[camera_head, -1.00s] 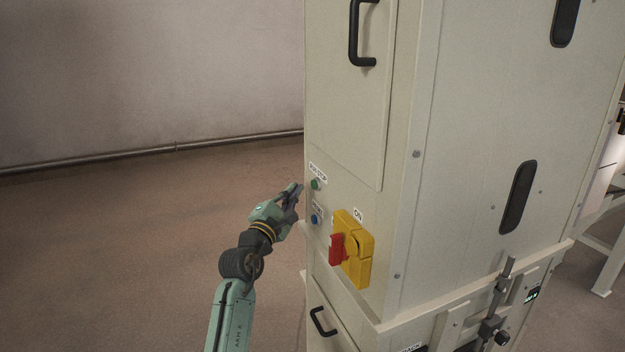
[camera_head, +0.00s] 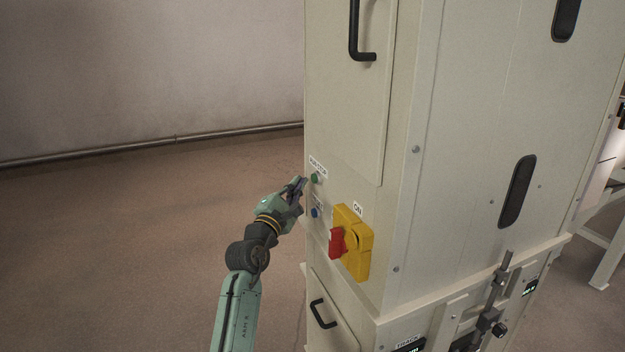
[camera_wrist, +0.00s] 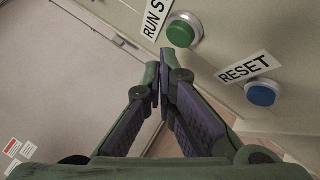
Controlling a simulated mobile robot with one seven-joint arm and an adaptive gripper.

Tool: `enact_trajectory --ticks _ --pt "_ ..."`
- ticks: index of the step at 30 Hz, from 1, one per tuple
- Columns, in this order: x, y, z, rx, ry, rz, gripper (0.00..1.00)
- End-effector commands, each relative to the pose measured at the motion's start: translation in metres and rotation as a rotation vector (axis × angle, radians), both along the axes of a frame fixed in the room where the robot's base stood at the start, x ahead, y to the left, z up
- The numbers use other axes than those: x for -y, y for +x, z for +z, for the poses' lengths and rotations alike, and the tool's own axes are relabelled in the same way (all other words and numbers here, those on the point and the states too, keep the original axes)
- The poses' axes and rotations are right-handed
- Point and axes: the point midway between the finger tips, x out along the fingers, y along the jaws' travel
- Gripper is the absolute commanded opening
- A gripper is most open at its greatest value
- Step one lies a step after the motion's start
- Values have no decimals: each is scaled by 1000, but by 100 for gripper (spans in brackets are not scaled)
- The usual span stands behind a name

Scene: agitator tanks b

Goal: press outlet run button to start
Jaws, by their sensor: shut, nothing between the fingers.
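The green button (camera_head: 314,178) sits on the narrow front face of the beige cabinet (camera_head: 345,130), under a label. In the wrist view the green button (camera_wrist: 183,30) has a metal collar and a label (camera_wrist: 155,18) reading "RUN S…", cut off by the frame edge. A blue button (camera_wrist: 262,93) labelled "RESET" is to its right there, and below the green one in the head view (camera_head: 315,212). My gripper (camera_head: 302,182) is shut and empty, its tips just left of the green button. In the wrist view the fingertips (camera_wrist: 160,68) point toward it; contact cannot be told.
A yellow switch block (camera_head: 354,245) with a red handle (camera_head: 337,242) juts out below right of the buttons. A black door handle (camera_head: 360,35) is above, and another (camera_head: 321,314) is below. The floor left of the cabinet is clear.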

Motion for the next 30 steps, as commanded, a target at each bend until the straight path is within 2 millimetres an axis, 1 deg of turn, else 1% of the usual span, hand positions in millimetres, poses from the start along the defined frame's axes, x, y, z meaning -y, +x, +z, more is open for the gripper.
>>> enact_trajectory --ticks 17,25,30 --pt "0 0 0 0 0 0 0" --pt "8 2 1 -1 0 -1 0" --pt "8 3 0 0 0 0 0"
